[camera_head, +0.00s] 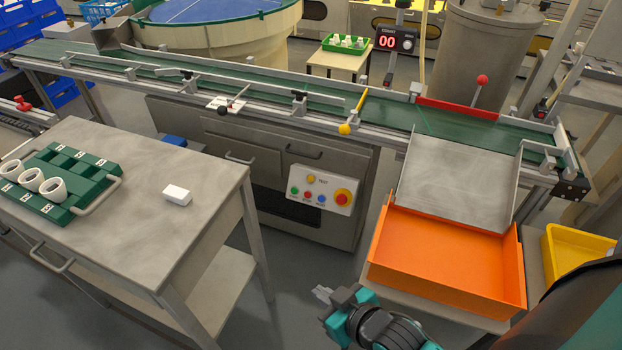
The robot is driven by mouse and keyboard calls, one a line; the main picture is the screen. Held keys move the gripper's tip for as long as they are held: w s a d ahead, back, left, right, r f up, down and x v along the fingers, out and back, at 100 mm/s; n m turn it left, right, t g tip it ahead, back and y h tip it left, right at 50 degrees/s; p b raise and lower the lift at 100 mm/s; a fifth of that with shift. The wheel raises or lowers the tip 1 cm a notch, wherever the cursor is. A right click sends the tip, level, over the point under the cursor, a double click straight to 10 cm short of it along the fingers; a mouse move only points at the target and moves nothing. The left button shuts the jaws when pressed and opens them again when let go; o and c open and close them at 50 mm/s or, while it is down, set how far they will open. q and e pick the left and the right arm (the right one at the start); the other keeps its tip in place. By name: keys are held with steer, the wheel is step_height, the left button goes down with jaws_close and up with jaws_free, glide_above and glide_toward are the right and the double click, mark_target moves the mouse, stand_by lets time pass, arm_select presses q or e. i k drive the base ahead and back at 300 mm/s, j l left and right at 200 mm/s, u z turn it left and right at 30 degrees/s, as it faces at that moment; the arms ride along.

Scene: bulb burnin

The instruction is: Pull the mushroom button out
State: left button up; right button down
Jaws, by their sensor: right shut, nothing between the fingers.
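The mushroom button (343,196) is a round red knob on a yellow base. It sits at the right end of a pale control panel (320,190) on the front of the grey cabinet under the conveyor. Whether it is pressed in or out I cannot tell. My right gripper (321,293) is at the bottom middle, below the panel in the picture and well apart from the button. Its fingers are shut and empty. My left gripper is not in view.
The control panel also has several small coloured buttons. An orange bin (445,262) stands right of the panel under a metal chute (458,180). A steel table (130,235) with a green rack (62,180) stands left. Open floor lies between table and bin.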

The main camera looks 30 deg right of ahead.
mark_target(341, 200)
steer(key=z, duration=1.15)
